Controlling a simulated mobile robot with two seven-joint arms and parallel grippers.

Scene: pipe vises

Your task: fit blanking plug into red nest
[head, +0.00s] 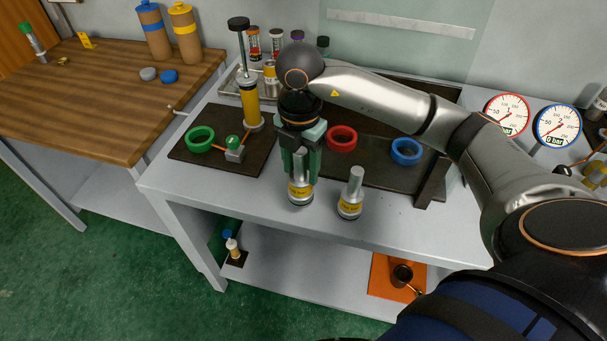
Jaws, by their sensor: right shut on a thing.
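My right gripper (300,172) points down near the front edge of the grey bench and is shut on a blanking plug. This plug (300,193) is a silver cylinder with a yellow label band; its upper part is hidden between the fingers. I cannot tell whether its base touches the bench. A second, similar plug (350,197) stands upright just to the right, with a narrower silver stem on top. The red nest (341,139) is a ring on the dark plate, behind and to the right of the gripper. My left gripper is not in view.
A blue ring (406,152) lies right of the red one. A green ring (200,139), a small green-knobbed valve (234,150) and a tall yellow pump (250,105) stand on the left plate. Bottles fill a tray (232,82) behind. Gauges (507,114) stand at right.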

